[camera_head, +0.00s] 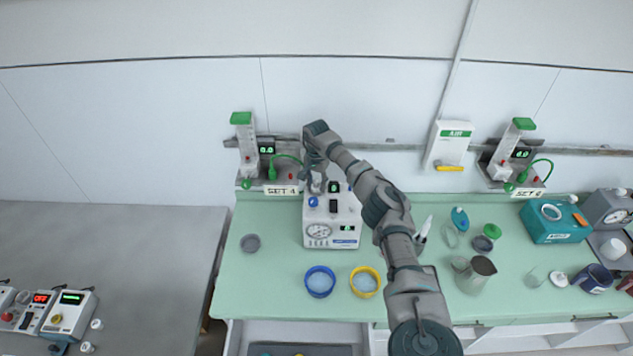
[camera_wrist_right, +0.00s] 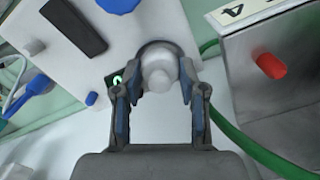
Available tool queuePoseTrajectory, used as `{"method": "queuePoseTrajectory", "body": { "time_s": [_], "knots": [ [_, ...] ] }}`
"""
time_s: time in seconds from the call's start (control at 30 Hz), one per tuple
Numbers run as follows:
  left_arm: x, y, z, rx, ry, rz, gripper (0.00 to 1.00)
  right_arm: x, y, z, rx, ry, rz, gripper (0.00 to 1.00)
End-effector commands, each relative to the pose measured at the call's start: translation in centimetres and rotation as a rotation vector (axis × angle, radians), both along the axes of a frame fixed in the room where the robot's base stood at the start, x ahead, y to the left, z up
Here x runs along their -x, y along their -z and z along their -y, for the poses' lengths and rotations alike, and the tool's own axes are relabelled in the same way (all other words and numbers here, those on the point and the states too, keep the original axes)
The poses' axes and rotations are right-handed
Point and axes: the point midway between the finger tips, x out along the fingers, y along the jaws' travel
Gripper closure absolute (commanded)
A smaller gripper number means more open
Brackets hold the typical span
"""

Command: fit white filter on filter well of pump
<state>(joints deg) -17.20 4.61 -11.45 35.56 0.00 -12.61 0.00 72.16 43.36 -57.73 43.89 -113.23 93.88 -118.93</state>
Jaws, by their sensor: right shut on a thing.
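The pump (camera_head: 346,214) is a white box with a round dial, a blue knob and a small green display, standing on the green bench at the back. My right gripper (camera_head: 316,180) is over its back left part. In the right wrist view, this gripper (camera_wrist_right: 157,85) is shut on the white filter (camera_wrist_right: 157,76), a small rounded white piece between the fingertips. A dark round rim, seemingly the filter well (camera_wrist_right: 160,44), shows just behind the filter. I cannot tell whether the filter is seated in it or only in front of it. My left gripper is not in view.
A metal stand (camera_wrist_right: 250,75) with a red knob and a green hose (camera_wrist_right: 235,135) lie close right of the gripper in the wrist view. Blue (camera_head: 320,281) and yellow (camera_head: 366,281) rimmed dishes stand in front of the pump. A metal jug (camera_head: 476,275) stands right of my arm.

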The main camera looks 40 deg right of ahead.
Motion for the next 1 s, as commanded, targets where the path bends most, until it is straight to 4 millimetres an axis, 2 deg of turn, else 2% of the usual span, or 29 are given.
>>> {"method": "queuePoseTrajectory", "body": {
  "time_s": [0.83, 0.87, 0.97, 1.0],
  "knots": [
    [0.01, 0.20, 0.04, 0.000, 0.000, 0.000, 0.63, 0.01, 0.44, -0.02, 0.000, 0.000, 0.000, 0.82],
    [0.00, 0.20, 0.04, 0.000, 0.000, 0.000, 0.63, 0.01, 0.44, -0.02, 0.000, 0.000, 0.000, 0.54],
    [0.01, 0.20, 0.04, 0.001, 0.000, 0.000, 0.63, 0.01, 0.43, -0.02, 0.000, 0.000, 0.000, 0.30],
    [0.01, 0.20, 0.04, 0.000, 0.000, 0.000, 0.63, 0.01, 0.44, -0.02, 0.000, 0.000, 0.000, 0.30]
  ]
}}
